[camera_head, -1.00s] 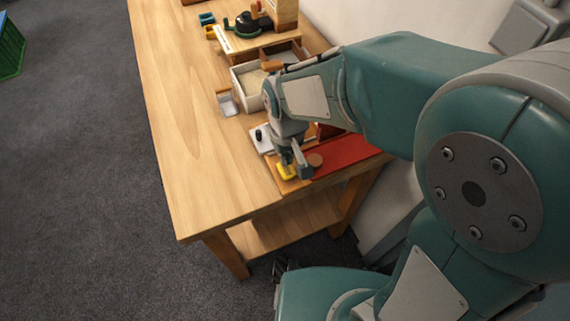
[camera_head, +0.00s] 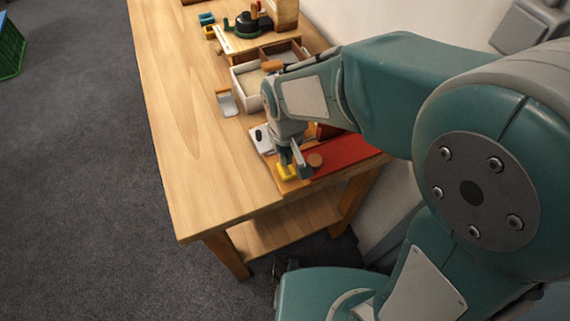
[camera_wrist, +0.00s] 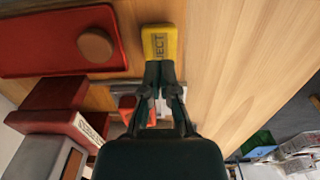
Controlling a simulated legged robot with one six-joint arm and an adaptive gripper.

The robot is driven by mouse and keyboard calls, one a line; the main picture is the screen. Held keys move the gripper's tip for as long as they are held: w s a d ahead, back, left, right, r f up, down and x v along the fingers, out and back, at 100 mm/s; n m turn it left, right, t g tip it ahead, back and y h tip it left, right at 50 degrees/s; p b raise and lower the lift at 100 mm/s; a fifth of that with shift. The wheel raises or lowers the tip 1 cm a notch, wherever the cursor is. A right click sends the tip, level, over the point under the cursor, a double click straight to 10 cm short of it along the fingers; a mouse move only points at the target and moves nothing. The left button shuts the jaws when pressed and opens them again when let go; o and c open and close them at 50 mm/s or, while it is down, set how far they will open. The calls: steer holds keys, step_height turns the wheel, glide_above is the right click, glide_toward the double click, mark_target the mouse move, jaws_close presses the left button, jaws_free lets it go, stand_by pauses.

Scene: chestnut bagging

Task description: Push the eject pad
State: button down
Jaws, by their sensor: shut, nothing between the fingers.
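The yellow eject pad (camera_wrist: 160,42) shows in the wrist view at top centre, with dark letters reading "ECT" in part. It also shows in the head view (camera_head: 287,172) at the near end of the device on the table. My gripper (camera_wrist: 160,66) is shut and empty, its two fingertips together at the pad's edge and covering part of the lettering. In the head view my gripper (camera_head: 286,158) points down over the pad. I cannot tell for sure whether the tips press on it.
A red board (camera_wrist: 55,40) with a round brown knob (camera_wrist: 95,46) lies beside the pad. A white tray (camera_head: 248,90), a small metal scoop (camera_head: 227,103) and a wooden stand lie farther along the table (camera_head: 185,130). The table's left side is clear.

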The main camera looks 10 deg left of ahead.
mark_target(286, 168)
steer(key=shift+f, duration=0.1)
steer(key=shift+f, duration=1.6)
steer(key=shift+r, duration=4.05)
